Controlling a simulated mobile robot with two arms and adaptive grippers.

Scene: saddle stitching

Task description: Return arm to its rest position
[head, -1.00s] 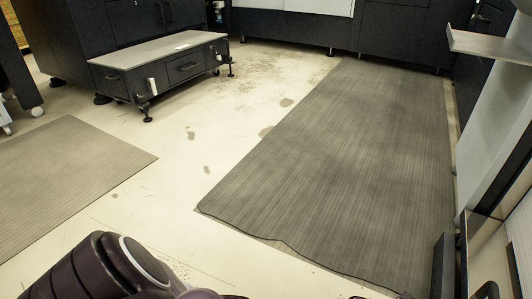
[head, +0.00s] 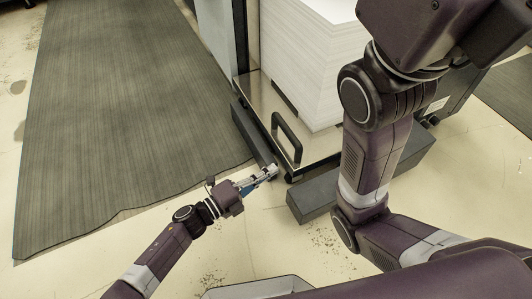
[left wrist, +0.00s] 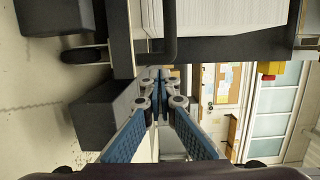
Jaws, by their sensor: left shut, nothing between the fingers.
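My left gripper (head: 268,174) reaches in from the lower left of the head view, low over the pale floor, close to a trolley's dark base. In the left wrist view its blue-padded fingers (left wrist: 160,82) meet at the tips with nothing between them. My right arm fills the right of the head view, bent upward. Its gripper is out of the picture.
A tall stack of white paper (head: 312,60) stands on a metal trolley with a black handle (head: 287,140). Dark grey blocks (head: 312,204) lie at its foot. A ribbed grey mat (head: 110,110) covers the floor at left. Bare floor (head: 60,275) shows below the mat.

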